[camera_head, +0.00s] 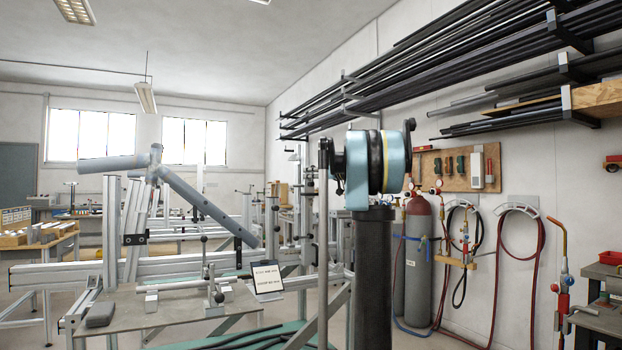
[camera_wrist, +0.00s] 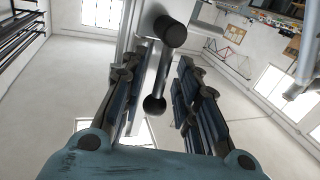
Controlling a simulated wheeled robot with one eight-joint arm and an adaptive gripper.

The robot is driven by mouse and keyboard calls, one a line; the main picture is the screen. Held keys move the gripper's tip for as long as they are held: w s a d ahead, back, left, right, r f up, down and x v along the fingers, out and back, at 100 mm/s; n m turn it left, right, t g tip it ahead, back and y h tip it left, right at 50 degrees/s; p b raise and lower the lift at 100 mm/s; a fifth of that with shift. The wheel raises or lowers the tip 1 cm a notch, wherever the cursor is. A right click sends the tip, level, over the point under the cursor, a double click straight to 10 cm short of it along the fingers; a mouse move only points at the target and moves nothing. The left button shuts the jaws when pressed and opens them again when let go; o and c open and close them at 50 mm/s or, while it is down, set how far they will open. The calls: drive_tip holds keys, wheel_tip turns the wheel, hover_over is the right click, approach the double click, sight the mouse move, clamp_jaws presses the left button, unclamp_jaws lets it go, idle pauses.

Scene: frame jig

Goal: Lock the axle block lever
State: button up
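In the wrist view, my gripper (camera_wrist: 163,67) has its two dark padded fingers spread apart. A dark lever (camera_wrist: 153,104) with a ball end and a thicker black cylindrical end lies in the gap between them. Clear space shows on both sides of the ball, and I see no finger closed on it; depth contact is hard to judge. In the head view, my teal and dark arm parts stand right of centre and hide most of the area around the gripper. I cannot make out this lever for certain there.
A jig with pale rails (camera_head: 190,270) holds blue-grey bicycle tubes (camera_head: 200,202) at left. Small ball-knob levers (camera_head: 204,240) stand on its plate. A small sign (camera_head: 267,278) is in front. Gas cylinders (camera_head: 418,260) and hoses line the right wall; a pipe rack (camera_head: 400,85) hangs above.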

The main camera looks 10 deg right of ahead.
clamp_jaws()
drive_tip(key=m, duration=0.1)
drive_tip(key=d+m, duration=0.1)
drive_tip(key=m, duration=0.1)
drive_tip(key=d+m+t, duration=0.1)
drive_tip(key=shift+w+f+m+y, duration=0.2)
drive_tip(key=shift+w+m+y, duration=0.1)
drive_tip(key=shift+a, duration=0.1)
unclamp_jaws()
